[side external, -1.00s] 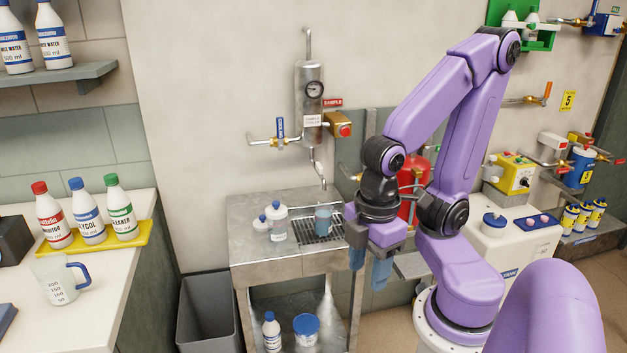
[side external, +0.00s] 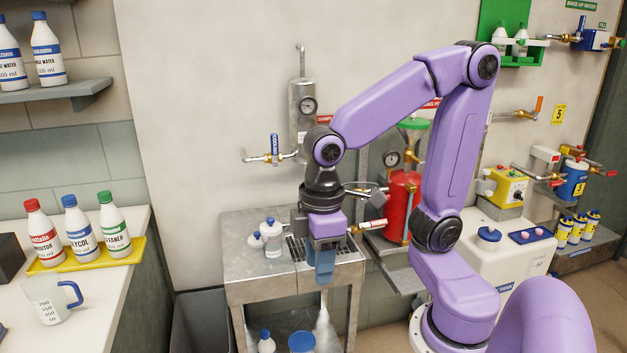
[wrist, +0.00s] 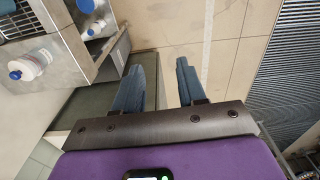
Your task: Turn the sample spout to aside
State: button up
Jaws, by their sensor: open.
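The sample spout is hidden behind my arm in the side external view. My gripper (side external: 321,275) points down at the front of the stand, over or just before the drain grating (side external: 294,247).
Two white bottles (side external: 270,237) with blue caps stand left of the grating. A red cylinder (side external: 402,205) stands right of my wrist. A grey bin (side external: 200,320) is at the stand's left. The counter (side external: 100,290) holds a yellow tray of bottles and a jug.

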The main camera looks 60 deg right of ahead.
jog(key=w+d+r+m, duration=0.2)
jog(key=w+m, duration=0.1)
jog(key=w, duration=0.4)
jog(key=w+d+r+m, duration=0.2)
jog(key=w, duration=0.5)
jog(key=w+d+r+m, duration=0.2)
jog(key=w+d+m, duration=0.4)
jog(key=d, duration=0.5)
jog(key=w+d+r+m, duration=0.3)
jog(key=w+d, duration=0.5)
jog(key=d, duration=0.3)
jog(key=s+d+m, duration=0.3)
jog(key=d+m, duration=0.2)
jog(key=d, duration=1.1)
notch_tip(320, 180, down, 17)
jog(key=shift+r, duration=0.1)
grip_shut()
